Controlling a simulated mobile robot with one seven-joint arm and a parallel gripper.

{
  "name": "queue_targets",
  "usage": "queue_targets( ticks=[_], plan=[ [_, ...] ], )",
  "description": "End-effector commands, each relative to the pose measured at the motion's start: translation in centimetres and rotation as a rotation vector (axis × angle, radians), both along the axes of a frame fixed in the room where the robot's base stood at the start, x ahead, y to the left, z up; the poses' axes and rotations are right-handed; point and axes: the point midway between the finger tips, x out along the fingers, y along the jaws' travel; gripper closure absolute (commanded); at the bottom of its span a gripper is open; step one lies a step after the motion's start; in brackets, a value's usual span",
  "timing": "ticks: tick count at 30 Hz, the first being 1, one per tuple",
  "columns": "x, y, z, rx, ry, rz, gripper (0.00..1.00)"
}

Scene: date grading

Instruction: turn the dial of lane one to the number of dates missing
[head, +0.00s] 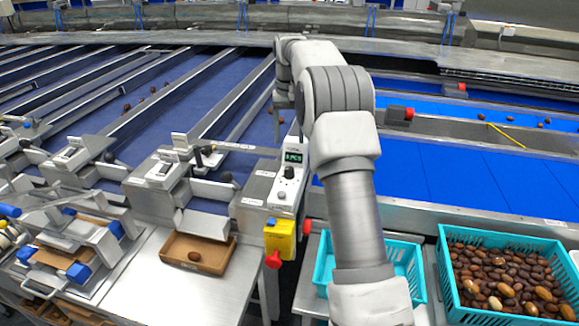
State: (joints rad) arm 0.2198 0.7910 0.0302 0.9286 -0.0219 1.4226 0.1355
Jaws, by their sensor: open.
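A white control panel (283,188) stands at the right end of the lanes, just left of my arm. It has a small green-lit display (293,157), too small to read surely, and a dark dial (290,172) below it. The dial's pointer setting cannot be made out. My gripper (287,122) is partly in view above and behind the panel's top, open and apart from the dial. A cardboard tray (172,252) on the metal bench, left of the panel, holds one brown date (194,256).
A yellow box (280,241) with a red button (273,260) hangs below the panel. A turquoise crate (447,262) full of dates stands at right; another crate (404,268) is partly behind my arm. Blue belts (465,185) carry a few dates. Metal rails divide the lanes.

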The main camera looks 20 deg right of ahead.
Motion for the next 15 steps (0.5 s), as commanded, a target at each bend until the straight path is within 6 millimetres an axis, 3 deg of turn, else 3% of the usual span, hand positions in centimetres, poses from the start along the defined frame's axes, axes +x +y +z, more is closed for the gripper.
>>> queue_targets(
  ticks=[6, 15],
  plan=[
    [-0.1, 0.0, -4.9, 0.001, 0.005, 0.0, 0.32],
    [0.0, 0.0, -9.5, 0.0, 0.001, 0.0, 0.32]
  ],
)
